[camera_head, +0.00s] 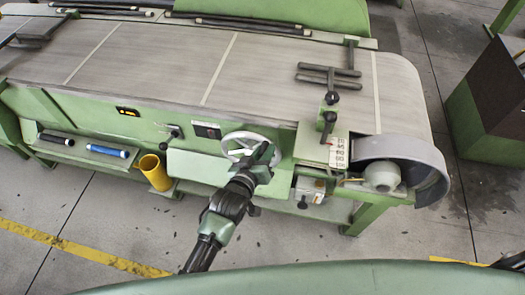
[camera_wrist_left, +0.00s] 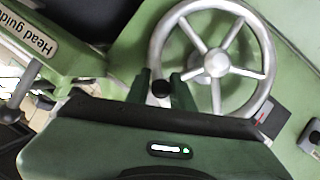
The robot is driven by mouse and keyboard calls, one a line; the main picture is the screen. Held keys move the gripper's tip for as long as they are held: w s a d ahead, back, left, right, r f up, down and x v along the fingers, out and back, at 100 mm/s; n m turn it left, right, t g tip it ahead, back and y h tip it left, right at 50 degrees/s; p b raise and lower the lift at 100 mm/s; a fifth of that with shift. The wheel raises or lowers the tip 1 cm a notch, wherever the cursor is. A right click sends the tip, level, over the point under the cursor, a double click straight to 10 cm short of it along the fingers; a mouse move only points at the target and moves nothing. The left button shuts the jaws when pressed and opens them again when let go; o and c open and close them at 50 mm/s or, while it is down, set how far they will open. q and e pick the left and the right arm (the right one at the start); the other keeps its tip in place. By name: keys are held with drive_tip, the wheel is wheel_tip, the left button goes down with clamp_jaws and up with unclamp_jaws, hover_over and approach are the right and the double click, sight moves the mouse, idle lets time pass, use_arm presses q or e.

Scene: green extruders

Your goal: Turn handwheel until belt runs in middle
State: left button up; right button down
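The handwheel (camera_head: 247,146) is a silver spoked wheel on the green front panel of the machine. It shows large in the left wrist view (camera_wrist_left: 216,62), with a dark knob (camera_wrist_left: 161,88) at its lower left rim. My left gripper (camera_head: 262,158) is at the wheel's lower right in the head view. In the wrist view, the fingers of my left gripper (camera_wrist_left: 161,84) stand apart on either side of the knob. I cannot tell if they touch it. The wide grey belt (camera_head: 290,90) covers the machine top and bends down at the right end. My right gripper does not show.
A yellow cup (camera_head: 155,172) and a blue roll (camera_head: 108,151) are on the front, left of the wheel. Black handles (camera_head: 330,76) stand over the belt. A green block (camera_head: 485,115) stands beyond the right end.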

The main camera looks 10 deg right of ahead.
use_arm(q)
drive_tip(key=shift+o, duration=1.4)
drive_tip(key=shift+w+d+r, duration=0.15)
drive_tip(key=shift+d+r, duration=0.1)
drive_tip(key=shift+r, duration=0.15)
drive_tip(key=shift+f, duration=0.15)
drive_tip(key=shift+f, duration=0.1)
drive_tip(key=shift+a+f, duration=0.1)
drive_tip(key=shift+s+a, duration=0.1)
drive_tip(key=shift+s, duration=0.1)
drive_tip(key=v, duration=0.7)
drive_tip(key=shift+r+b, duration=0.2)
drive_tip(key=shift+b, duration=0.2)
drive_tip(key=shift+s+f, duration=0.1)
